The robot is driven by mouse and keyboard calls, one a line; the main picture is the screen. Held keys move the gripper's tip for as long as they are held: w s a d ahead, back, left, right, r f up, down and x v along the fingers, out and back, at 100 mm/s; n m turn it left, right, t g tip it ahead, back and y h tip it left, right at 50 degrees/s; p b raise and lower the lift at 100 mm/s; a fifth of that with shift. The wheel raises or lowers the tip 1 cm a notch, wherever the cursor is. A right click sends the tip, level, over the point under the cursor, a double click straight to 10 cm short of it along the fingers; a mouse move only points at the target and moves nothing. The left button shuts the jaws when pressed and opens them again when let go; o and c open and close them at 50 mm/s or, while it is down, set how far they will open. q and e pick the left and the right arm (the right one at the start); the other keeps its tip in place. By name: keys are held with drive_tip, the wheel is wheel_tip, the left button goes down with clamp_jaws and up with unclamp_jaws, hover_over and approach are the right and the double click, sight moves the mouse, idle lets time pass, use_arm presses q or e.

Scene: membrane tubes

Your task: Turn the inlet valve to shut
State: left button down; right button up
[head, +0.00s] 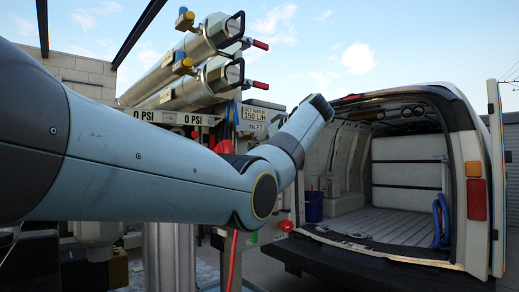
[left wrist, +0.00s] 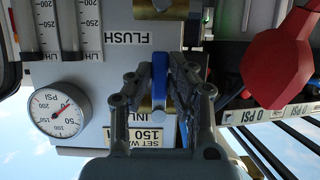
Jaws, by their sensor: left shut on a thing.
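The inlet valve has a blue lever handle (left wrist: 159,82) on a brass body, in the middle of the left wrist view, which looks upside down. The handle runs up and down in that picture. My left gripper (left wrist: 160,68) is shut on the blue handle, one finger on each side. A label partly hidden by the fingers reads "INL". In the head view the INLET label (head: 254,127) shows on the panel behind my left arm; my left gripper and the handle are hidden there. My right gripper is in neither view.
A pressure gauge (left wrist: 61,107) and two flow tubes (left wrist: 67,30) sit beside the valve. A red part (left wrist: 278,60) is close on the other side. Membrane tubes (head: 185,70) lie above the panel in the head view. An open van (head: 400,200) stands at right.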

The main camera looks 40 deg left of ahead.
use_arm(q)
drive_tip(key=shift+f, duration=0.1)
drive_tip(key=c, duration=1.2)
unclamp_jaws()
drive_tip(key=shift+c, duration=0.2)
drive_tip(key=v, duration=1.2)
